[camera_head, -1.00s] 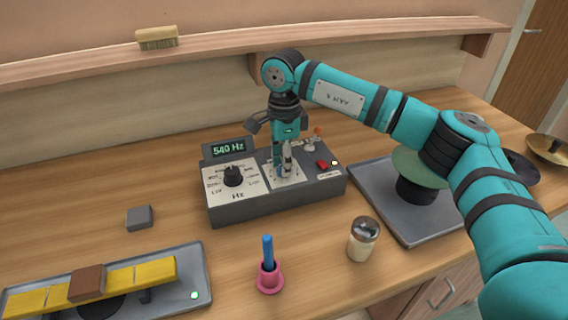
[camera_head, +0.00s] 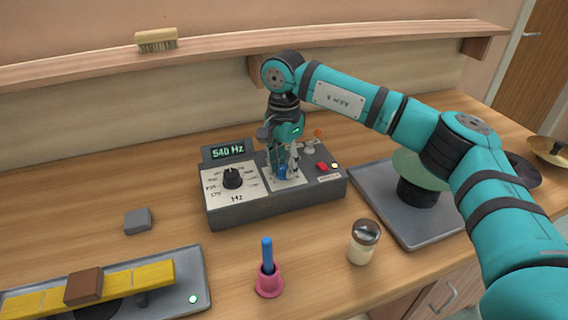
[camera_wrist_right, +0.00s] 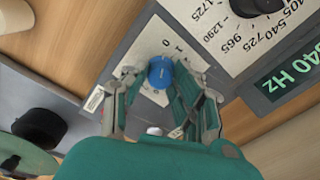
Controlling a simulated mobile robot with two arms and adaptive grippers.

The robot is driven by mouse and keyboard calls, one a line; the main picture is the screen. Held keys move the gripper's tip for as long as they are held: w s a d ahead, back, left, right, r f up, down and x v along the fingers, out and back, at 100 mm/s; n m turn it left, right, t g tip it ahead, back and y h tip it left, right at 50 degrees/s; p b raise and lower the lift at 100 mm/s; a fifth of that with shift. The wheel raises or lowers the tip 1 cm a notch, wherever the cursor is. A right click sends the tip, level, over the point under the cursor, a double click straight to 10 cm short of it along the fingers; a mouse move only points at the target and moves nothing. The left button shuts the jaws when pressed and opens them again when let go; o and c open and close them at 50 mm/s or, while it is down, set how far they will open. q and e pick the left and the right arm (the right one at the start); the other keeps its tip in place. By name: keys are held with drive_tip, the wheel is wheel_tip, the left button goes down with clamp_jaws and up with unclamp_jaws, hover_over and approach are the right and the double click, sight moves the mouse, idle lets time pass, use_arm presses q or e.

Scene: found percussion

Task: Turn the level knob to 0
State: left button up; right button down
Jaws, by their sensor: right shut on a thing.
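The grey tone box (camera_head: 275,208) stands on the bench, its display (camera_head: 228,150) reading 540 Hz. My right gripper (camera_head: 284,175) points down over the white level scale plate on the box. In the right wrist view, the right gripper (camera_wrist_right: 158,82) is shut on the blue level knob (camera_wrist_right: 160,70), with a finger on either side. Scale marks including 0 and 1 show beside the knob; its exact setting is hard to read. The larger black Hz knob (camera_head: 232,178) sits to the left. My left gripper is out of view.
A red button (camera_head: 322,166) and a small lever (camera_head: 309,149) are close to the right gripper. A pink bell with a blue handle (camera_head: 268,280) and a glass shaker (camera_head: 363,243) stand in front. A grey tray (camera_head: 425,234) lies right.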

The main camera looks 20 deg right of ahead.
sight(284, 166)
drive_tip(key=shift+w+r, duration=0.1)
drive_tip(key=shift+r, duration=0.1)
drive_tip(key=c, duration=1.1)
unclamp_jaws()
drive_tip(key=shift+o, duration=0.2)
drive_tip(key=shift+f, duration=0.1)
wheel_tip(284, 166, up, 12)
